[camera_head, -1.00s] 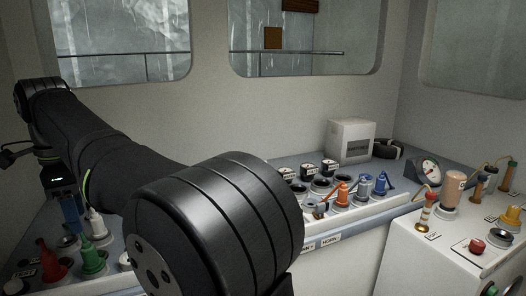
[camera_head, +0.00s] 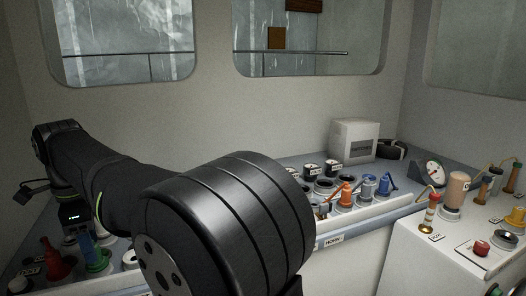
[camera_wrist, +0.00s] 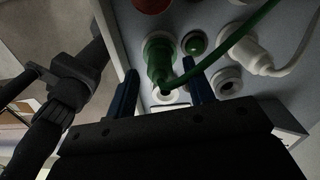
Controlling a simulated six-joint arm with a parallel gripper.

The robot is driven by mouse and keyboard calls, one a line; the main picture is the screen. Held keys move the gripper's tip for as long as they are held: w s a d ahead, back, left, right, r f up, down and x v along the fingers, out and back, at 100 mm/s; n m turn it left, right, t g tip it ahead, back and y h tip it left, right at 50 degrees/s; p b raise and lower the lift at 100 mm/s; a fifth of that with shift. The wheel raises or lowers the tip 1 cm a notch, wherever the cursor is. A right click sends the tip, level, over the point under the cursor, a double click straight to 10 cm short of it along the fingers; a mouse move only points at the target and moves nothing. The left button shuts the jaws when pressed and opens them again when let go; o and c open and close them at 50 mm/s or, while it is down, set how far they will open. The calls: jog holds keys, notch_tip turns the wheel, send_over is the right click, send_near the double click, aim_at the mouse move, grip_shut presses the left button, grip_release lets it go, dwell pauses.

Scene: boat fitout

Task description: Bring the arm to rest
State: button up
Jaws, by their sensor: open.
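My gripper (camera_wrist: 160,68) shows in the wrist view with two blue fingers spread apart and nothing between them. A green plug (camera_wrist: 158,58) with a green cord sits in a panel socket just beyond the fingertips; whether a finger touches it I cannot tell. In the head view my black arm reaches across the left and front, and my wrist hangs over the left end of the console. My fingers are hard to make out there.
A white plug (camera_wrist: 256,54) with its cord is beside the green one. A red plug (camera_head: 55,262) stands at the far left. Orange (camera_head: 346,193) and blue (camera_head: 385,184) plugs stand on the console behind my arm.

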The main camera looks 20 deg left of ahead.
notch_tip(320, 180, up, 5)
jog(key=shift+w+r, duration=0.1)
jog(key=w+d+r+m, duration=0.1)
jog(key=w+d+m, duration=0.1)
jog(key=w, duration=0.6)
jog(key=w+d+r+m, duration=0.2)
jog(key=w+d+m, duration=0.1)
jog(key=w, duration=0.6)
jog(key=shift+d, duration=0.75)
